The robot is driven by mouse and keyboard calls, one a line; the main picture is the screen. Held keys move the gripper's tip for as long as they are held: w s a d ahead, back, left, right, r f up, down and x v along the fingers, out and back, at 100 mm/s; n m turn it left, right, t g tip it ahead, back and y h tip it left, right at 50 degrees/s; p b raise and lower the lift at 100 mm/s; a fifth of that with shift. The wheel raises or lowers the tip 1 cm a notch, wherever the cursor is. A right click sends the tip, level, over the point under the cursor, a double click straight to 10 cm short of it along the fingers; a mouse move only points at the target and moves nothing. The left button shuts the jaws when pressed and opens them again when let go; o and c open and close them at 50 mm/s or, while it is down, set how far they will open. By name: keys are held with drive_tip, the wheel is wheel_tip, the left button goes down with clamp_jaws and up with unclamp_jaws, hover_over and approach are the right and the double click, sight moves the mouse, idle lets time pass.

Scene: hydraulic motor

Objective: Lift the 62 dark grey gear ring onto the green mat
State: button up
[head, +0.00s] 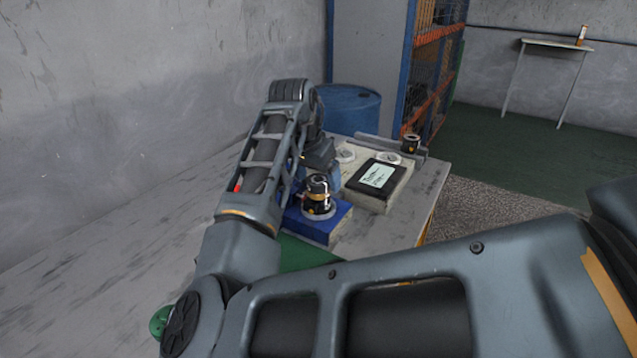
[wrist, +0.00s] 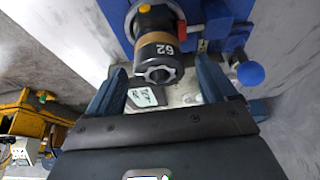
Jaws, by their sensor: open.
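The dark grey gear ring (wrist: 158,58) marked 62 is in the wrist view, with a toothed opening at its near end and a tan band behind the number. In the head view a dark stack with a brass band (head: 318,195), which looks like the same part, stands upright on a blue block (head: 322,226). My gripper (wrist: 165,88) is open, its two fingers on either side of the ring's near end with visible gaps. In the head view my arm hides much of the gripper. A green surface (head: 300,256), likely the green mat, shows partly behind my arm.
A small dark ring part (head: 410,143) stands at the back. A blue barrel (head: 349,108) is behind the table. A blue knob (wrist: 250,73) is right of my gripper.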

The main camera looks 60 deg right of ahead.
drive_tip(key=shift+c, duration=0.4)
drive_tip(key=c, duration=1.3)
drive_tip(key=shift+r, duration=0.45)
drive_tip(key=r, duration=0.3)
drive_tip(key=shift+s+d+r, duration=0.2)
drive_tip(key=shift+r, duration=0.05)
drive_tip(key=s+d+r, duration=0.2)
drive_tip(key=s, duration=0.1)
drive_tip(key=s+d+r, duration=0.2)
drive_tip(key=s, duration=0.1)
drive_tip(key=s+d+r, duration=0.2)
drive_tip(key=s, duration=0.1)
drive_tip(key=shift+d+r, duration=0.3)
drive_tip(key=shift+r, duration=0.1)
drive_tip(key=shift+r+p, duration=0.7)
drive_tip(key=shift+p, duration=0.05)
